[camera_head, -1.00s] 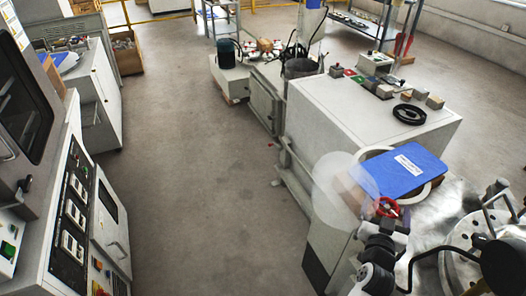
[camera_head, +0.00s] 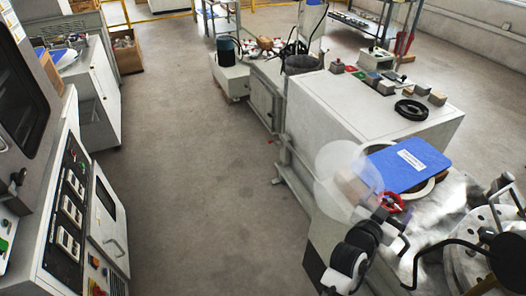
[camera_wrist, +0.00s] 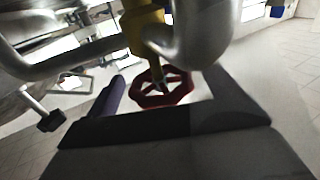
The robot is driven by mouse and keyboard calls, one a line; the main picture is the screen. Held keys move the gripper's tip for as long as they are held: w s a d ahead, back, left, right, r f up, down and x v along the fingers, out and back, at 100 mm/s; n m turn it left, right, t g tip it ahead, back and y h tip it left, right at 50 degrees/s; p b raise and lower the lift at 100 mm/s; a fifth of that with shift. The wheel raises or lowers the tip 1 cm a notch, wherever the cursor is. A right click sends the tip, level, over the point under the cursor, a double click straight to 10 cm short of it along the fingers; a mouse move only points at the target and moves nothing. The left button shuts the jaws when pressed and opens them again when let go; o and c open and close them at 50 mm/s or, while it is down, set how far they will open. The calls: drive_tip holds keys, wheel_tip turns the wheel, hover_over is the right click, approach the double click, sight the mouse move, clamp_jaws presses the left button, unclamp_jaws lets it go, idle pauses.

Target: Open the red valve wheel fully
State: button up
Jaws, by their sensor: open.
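The red valve wheel (camera_head: 391,202) is at the lower right in the head view, beside the blue folder. In the wrist view the red wheel (camera_wrist: 163,88) hangs on a stem below a yellow valve body (camera_wrist: 145,35), with a bent metal pipe beside it. My gripper (camera_wrist: 160,98) is open, its dark fingers on either side of the wheel in that view. I cannot tell whether they touch the rim. In the head view my arm's end covers part of the wheel.
A blue folder (camera_head: 407,165) lies on a round white rim behind the wheel. A translucent white disc (camera_head: 346,172) is left of it. A metal flange (camera_head: 485,240) stands at the right. The floor (camera_head: 190,190) at left is clear.

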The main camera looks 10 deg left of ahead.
drive_tip(key=shift+w+f+m+g+h+b, duration=0.1)
drive_tip(key=shift+f+m+g+h+b, duration=0.1)
drive_tip(key=shift+m+g+h+b, duration=1.5)
drive_tip(key=m+g+h, duration=0.1)
drive_tip(key=g+h+b, duration=0.1)
drive_tip(key=m+g+h, duration=0.1)
drive_tip(key=shift+w+a+r+m+b, duration=0.1)
drive_tip(key=shift+a+r+m+b, duration=0.05)
drive_tip(key=shift+r+m+b, duration=0.15)
drive_tip(key=shift+a+f+m+g+h, duration=0.25)
drive_tip(key=shift+m+g+h, duration=0.15)
drive_tip(key=shift+g, duration=0.3)
drive_tip(key=s+b+v, duration=0.1)
drive_tip(key=b+v, duration=0.3)
drive_tip(key=v, duration=1)
drive_tip(key=w+a+r+n+t+y, duration=0.3)
drive_tip(key=a+r+n+t+y, duration=0.2)
drive_tip(key=a, duration=0.5)
drive_tip(key=w+a+r+n+t+y, duration=0.3)
drive_tip(key=a+r+n+t+y, duration=0.2)
drive_tip(key=a, duration=0.5)
wheel_tip(320, 180, up, 3)
drive_tip(key=t+y, duration=0.2)
drive_tip(key=shift+w+f+n+t+p, duration=0.2)
drive_tip(key=shift+w+n+t+p, duration=0.1)
drive_tip(key=shift+t+p, duration=0.1)
drive_tip(key=shift+a, duration=0.1)
